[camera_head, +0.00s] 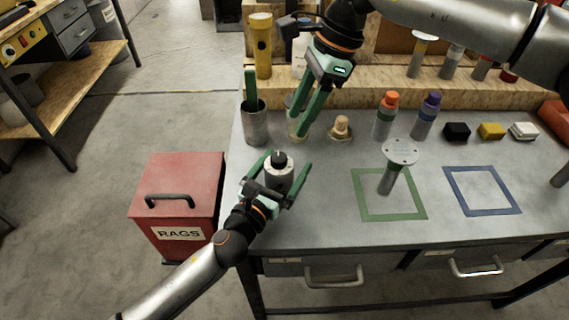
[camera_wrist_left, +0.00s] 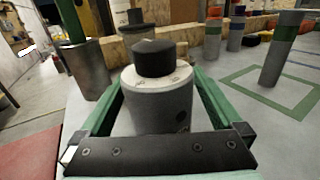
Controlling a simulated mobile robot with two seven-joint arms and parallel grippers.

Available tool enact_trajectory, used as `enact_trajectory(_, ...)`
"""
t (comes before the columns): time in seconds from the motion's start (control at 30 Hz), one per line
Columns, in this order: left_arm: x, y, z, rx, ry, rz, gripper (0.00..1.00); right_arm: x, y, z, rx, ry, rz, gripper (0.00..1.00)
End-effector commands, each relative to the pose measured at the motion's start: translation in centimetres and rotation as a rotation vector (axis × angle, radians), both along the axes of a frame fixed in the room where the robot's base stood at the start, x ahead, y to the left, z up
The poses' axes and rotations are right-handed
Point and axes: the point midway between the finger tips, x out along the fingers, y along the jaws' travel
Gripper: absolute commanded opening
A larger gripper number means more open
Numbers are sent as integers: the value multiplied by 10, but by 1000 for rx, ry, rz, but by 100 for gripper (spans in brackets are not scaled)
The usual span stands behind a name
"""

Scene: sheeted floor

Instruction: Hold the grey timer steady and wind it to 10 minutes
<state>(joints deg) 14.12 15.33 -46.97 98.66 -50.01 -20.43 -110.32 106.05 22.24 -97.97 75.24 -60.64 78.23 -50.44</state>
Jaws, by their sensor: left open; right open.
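The grey timer (camera_head: 280,172) is a short upright cylinder with a light top and a black knob (camera_head: 279,157). It stands near the left end of the grey workbench. My left gripper (camera_head: 283,176) is open, with one green finger on each side of the timer. In the left wrist view the timer (camera_wrist_left: 158,100) stands between the open fingers, with gaps visible beside it. The dial marks are too small to read. My right gripper (camera_head: 310,114) is open above the bench, behind the timer, pointing down and apart from it.
A metal cup (camera_head: 256,125) with a green item stands behind left of the timer. A cork-topped jar (camera_head: 341,128), an orange-capped bottle (camera_head: 386,115) and a purple-capped bottle (camera_head: 426,116) stand at the back. A red rags bin (camera_head: 180,195) is left of the bench. A green square outline (camera_head: 360,205) lies right.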

Motion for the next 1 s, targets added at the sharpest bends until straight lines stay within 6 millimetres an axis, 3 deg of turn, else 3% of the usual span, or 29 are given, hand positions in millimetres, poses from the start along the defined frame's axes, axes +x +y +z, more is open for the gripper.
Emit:
enact_trajectory(0.27,1,0,0,0,0,0,100,0,0,0,0,0,0,50)
enact_trajectory(1.0,1,0,0,0,0,0,17,0,0,0,0,0,0,50)
